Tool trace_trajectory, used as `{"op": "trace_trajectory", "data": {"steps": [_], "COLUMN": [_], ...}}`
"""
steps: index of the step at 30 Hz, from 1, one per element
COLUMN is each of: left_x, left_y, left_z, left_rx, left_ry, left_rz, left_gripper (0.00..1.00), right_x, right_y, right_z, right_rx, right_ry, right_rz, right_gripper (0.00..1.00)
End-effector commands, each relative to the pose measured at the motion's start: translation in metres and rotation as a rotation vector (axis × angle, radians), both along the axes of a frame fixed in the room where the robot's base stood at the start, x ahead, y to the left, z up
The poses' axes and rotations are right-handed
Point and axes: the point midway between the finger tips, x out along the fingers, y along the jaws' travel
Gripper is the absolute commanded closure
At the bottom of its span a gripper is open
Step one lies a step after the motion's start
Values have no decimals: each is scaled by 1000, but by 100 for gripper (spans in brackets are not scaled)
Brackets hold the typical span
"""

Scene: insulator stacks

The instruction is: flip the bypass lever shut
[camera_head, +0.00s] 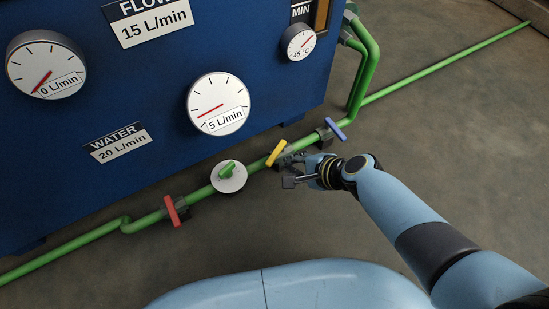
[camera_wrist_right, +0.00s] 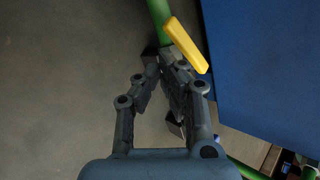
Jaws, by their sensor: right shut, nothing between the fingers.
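No lever carries a readable bypass label. A yellow lever (camera_head: 276,153) sits on the green pipe (camera_head: 90,237), set at an angle to it; it also shows in the right wrist view (camera_wrist_right: 186,45). A blue lever (camera_head: 336,129) and a red lever (camera_head: 172,211) lie across the pipe. My right gripper (camera_head: 288,173) is shut and empty, just beside the yellow lever on the near side of the pipe. Whether it touches is unclear. My left gripper is out of view.
A blue cabinet (camera_head: 140,95) stands behind the pipe, with gauges reading about 0 L/min (camera_head: 46,65) and 5 L/min (camera_head: 218,104) on their labels, and a temperature dial (camera_head: 299,42). Green risers (camera_head: 365,75) climb at its right.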

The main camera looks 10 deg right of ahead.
Motion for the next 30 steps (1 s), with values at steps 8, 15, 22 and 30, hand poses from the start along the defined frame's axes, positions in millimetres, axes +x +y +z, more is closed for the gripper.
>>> {"op": "trace_trajectory", "data": {"steps": [8, 15, 22, 30], "left_x": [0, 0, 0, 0], "left_y": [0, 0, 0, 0], "left_z": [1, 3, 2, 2], "left_rx": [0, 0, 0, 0], "left_ry": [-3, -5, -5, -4], "left_rz": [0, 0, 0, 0], "left_gripper": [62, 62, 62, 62], "right_x": [0, 5, 6, 6], "right_y": [0, 6, 7, 7], "right_z": [0, 1, 0, 0], "right_rx": [0, 0, 0, 0], "right_ry": [0, -1, 0, 0], "right_rz": [0, 0, 0, 0], "right_gripper": [100, 100, 100, 100]}}
